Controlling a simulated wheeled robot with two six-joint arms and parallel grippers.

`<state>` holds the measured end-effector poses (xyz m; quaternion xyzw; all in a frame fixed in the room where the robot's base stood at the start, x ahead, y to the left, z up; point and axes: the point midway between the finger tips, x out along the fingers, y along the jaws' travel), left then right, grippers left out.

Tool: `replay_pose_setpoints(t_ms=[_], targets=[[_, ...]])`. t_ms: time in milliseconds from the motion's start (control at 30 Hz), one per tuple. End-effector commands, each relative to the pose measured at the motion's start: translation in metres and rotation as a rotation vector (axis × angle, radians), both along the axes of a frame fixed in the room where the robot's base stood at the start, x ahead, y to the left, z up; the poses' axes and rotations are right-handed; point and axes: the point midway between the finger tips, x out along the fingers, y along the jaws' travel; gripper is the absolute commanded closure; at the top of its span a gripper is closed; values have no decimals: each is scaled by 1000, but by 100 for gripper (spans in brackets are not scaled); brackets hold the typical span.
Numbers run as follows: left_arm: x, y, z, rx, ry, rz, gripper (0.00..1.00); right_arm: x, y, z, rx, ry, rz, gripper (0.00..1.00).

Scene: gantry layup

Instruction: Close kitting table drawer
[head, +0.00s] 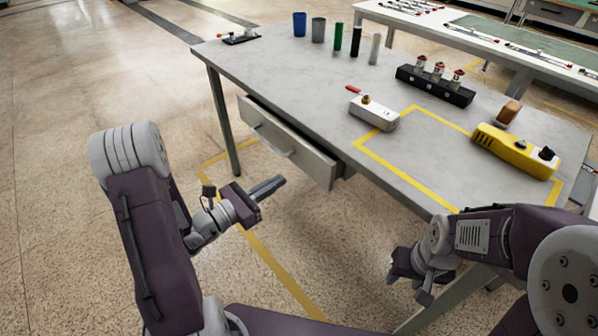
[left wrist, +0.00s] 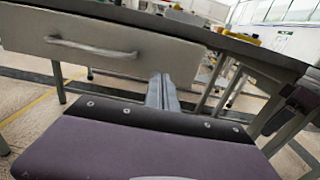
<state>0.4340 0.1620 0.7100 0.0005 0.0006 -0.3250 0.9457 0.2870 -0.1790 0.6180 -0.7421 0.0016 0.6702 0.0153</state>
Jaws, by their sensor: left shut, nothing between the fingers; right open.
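The kitting table's drawer (head: 312,163) sits under the table's near edge and stands partly out, its front panel clear of the edge. Its bar handle (head: 272,143) faces me. In the left wrist view the drawer front (left wrist: 150,52) and handle (left wrist: 90,48) fill the upper left. My left gripper (head: 272,186) is shut and empty, in front of and below the drawer's right part, apart from it in the head view. Its fingers (left wrist: 161,92) point toward the drawer's right end in the wrist view. My right gripper (head: 425,296) is open and empty, low beside the table's near side.
The grey tabletop (head: 290,80) holds several cups and cylinders at the back, a black holder (head: 435,87), a white device (head: 374,113) and a yellow device (head: 515,150). A table leg (head: 223,120) stands left of the drawer. The floor left of the table is clear.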

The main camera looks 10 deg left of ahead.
Motion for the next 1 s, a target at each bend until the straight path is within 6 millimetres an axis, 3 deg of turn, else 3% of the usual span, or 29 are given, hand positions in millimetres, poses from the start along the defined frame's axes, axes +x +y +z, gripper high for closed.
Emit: replay_pose_setpoints(t_ms=[200, 400, 867, 1000], targets=[[35, -30, 2, 0, -1, -7, 100, 0, 0, 4, 0, -1, 0, 55], [57, -45, 1, 1, -1, -3, 100, 0, 0, 5, 0, -1, 0, 55], [64, -50, 1, 0, 0, -1, 100, 0, 0, 6, 0, -1, 0, 55], [81, -65, 1, 1, -1, -6, 100, 0, 0, 9, 0, -1, 0, 55]])
